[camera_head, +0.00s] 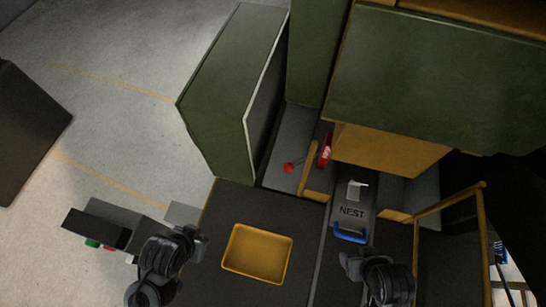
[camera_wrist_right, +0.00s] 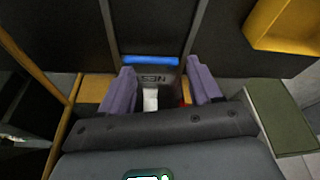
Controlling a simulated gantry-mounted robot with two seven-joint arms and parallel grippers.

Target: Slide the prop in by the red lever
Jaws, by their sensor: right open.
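The red lever (camera_head: 288,167) ends in a round red knob and stands in a recess at the press's left side. Just right of it is an upright red piece (camera_head: 325,150) with a pale marking; I cannot tell whether this is the prop. A bit of red also shows by a finger in the right wrist view (camera_wrist_right: 186,92). My right gripper (camera_head: 348,262) is open and empty near the blue handle, well below the lever; its two purple fingers (camera_wrist_right: 160,88) are apart. My left gripper (camera_head: 190,238) is left of the yellow tray, its jaws unclear.
A dark slide marked NEST (camera_head: 352,212) has a blue handle (camera_head: 350,236) and carries a pale piece (camera_head: 357,190). A yellow tray (camera_head: 257,254) lies empty on the bench. Yellow rails (camera_head: 310,168) flank the opening under the green press housing (camera_head: 430,80). A button box (camera_head: 115,226) stands left.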

